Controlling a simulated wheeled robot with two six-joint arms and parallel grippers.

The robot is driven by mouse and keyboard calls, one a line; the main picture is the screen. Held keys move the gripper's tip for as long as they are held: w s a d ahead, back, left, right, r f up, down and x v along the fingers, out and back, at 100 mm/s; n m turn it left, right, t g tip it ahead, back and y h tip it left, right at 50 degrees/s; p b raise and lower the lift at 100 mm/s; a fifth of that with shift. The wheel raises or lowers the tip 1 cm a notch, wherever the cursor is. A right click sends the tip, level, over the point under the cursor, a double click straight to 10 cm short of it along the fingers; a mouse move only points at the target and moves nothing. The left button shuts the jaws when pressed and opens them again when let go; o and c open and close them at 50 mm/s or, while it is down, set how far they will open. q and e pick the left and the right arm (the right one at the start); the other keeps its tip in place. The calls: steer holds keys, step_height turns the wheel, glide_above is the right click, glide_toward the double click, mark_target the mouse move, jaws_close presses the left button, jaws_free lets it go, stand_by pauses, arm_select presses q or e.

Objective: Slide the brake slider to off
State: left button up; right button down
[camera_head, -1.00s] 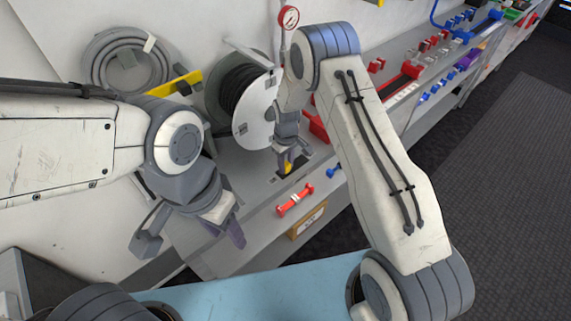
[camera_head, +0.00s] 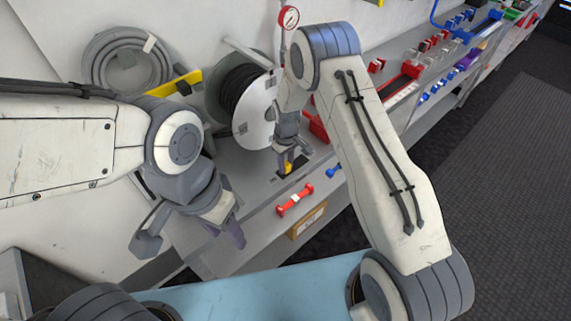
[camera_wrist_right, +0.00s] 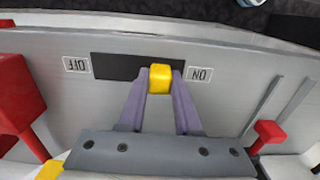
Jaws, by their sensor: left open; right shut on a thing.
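The brake slider is a small yellow block (camera_wrist_right: 160,78) in a black slot (camera_wrist_right: 115,67) in a grey panel. In the right wrist view it sits toward the slot's right end, beside the ON label (camera_wrist_right: 197,75). The OFF label (camera_wrist_right: 76,64) is past the slot's left end. Both labels appear upside down. My right gripper (camera_wrist_right: 159,82) is shut on the yellow block, one finger on each side. In the head view the right gripper (camera_head: 287,160) reaches down to the bench at the block. My left gripper (camera_head: 192,240) is open and empty, in front of the bench's left end.
A cable reel (camera_head: 248,105) stands right behind the right gripper. In the wrist view red parts stand left (camera_wrist_right: 18,95) and right (camera_wrist_right: 267,135) of the slot.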

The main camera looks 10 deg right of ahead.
mark_target(299, 162)
steer(key=w+d+b, duration=0.1)
steer(key=w+d, duration=0.1)
steer(key=d, duration=0.1)
steer(key=w+d+b, duration=0.1)
steer(key=d, duration=0.1)
steer(key=shift+d+b, duration=0.15)
steer(key=shift+b, duration=0.15)
steer(key=shift+w+d+r, duration=0.1)
steer(key=shift+w+d, duration=0.05)
steer(key=c, duration=0.6)
jaws_free()
steer(key=shift+d, duration=0.15)
steer(key=shift+r, duration=0.35)
step_height(299, 162, up, 10)
steer(key=b, duration=0.2)
steer(key=shift+f+b, duration=0.15)
steer(key=shift+b, duration=0.15)
